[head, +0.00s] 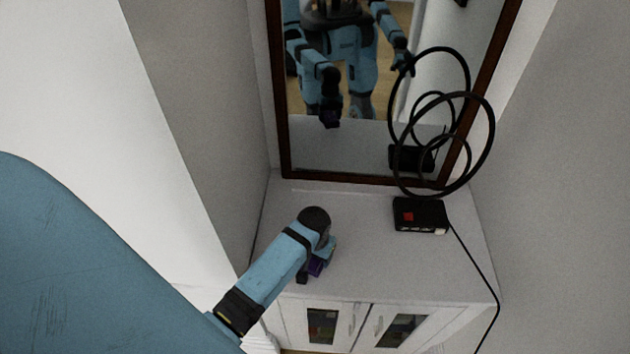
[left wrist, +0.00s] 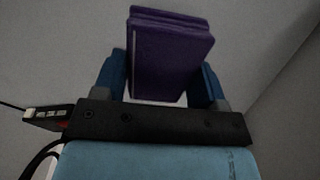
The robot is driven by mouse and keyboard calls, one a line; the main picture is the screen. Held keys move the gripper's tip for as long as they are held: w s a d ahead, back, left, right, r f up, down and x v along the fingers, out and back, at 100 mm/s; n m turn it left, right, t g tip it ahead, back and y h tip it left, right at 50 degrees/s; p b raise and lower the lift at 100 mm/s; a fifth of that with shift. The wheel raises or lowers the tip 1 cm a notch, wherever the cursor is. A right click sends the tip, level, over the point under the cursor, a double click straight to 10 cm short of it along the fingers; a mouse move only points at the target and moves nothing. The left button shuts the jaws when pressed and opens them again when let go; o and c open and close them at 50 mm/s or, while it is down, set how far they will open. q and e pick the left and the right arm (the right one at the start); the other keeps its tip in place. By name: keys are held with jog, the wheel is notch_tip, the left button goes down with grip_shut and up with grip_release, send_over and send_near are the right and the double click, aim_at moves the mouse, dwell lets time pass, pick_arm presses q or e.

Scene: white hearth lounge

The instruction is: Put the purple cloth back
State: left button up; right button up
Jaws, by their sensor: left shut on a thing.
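The purple cloth (left wrist: 168,58) is a folded, block-like bundle held between the two blue fingers of my left gripper (left wrist: 162,82) in the left wrist view. In the head view my left gripper (head: 318,262) is over the white cabinet top (head: 365,265), near its front left part. Only a small purple part of the cloth (head: 315,267) shows there beside the wrist. I cannot tell whether the cloth touches the cabinet top. My right gripper is not directly in view.
A black box (head: 420,215) with a red mark and looped black cable (head: 490,130) sits on the cabinet's right side. A dark-framed mirror (head: 350,150) stands behind and reflects me. Walls close in both sides. The middle of the top is clear.

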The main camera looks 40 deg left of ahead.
pick_arm(q)
jog(key=shift+f, duration=1.45)
jog(key=o, duration=0.9)
jog(key=shift+f, duration=0.1)
